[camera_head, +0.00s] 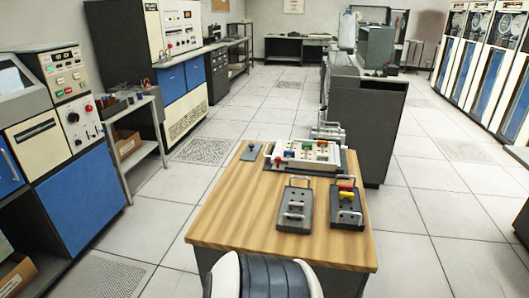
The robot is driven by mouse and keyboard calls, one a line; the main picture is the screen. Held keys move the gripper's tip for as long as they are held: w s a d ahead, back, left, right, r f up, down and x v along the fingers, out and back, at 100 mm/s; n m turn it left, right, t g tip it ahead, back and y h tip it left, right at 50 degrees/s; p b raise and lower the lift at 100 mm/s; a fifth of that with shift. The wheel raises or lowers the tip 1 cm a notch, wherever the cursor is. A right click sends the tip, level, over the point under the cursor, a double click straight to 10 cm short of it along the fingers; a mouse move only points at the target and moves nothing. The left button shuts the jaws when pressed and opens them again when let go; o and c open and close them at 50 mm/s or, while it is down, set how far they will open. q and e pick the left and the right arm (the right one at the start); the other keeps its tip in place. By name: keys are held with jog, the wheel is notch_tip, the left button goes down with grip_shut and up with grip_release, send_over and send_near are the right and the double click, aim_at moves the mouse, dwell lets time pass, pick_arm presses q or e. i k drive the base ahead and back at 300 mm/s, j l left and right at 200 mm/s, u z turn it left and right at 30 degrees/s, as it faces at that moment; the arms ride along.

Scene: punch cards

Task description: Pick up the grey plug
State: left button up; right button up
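A wooden table (232,212) stands straight ahead. Two dark grey holders with handles lie on its near right part. The left holder (296,222) carries small grey pieces (294,206); the grey plug may be among them, but they are too small to tell. The right holder (348,218) carries a red and a yellow piece at its top and grey pieces lower down. Behind them is a pale board (318,152) with several coloured pieces on it. Neither of my grippers is in view.
A small dark plate (250,152) lies at the table's far left. A dark cabinet (366,130) stands close behind the table on the right. Blue-panelled machines (75,170) line the left side. The table's left front is bare, and tiled floor is open on both sides.

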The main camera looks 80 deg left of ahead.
aim_at(300, 206)
jog(key=u, duration=2.4)
jog(key=i+j+z, duration=0.2)
jog(key=j, duration=0.6)
jog(key=j+z, duration=0.15)
jog(key=j, duration=0.65)
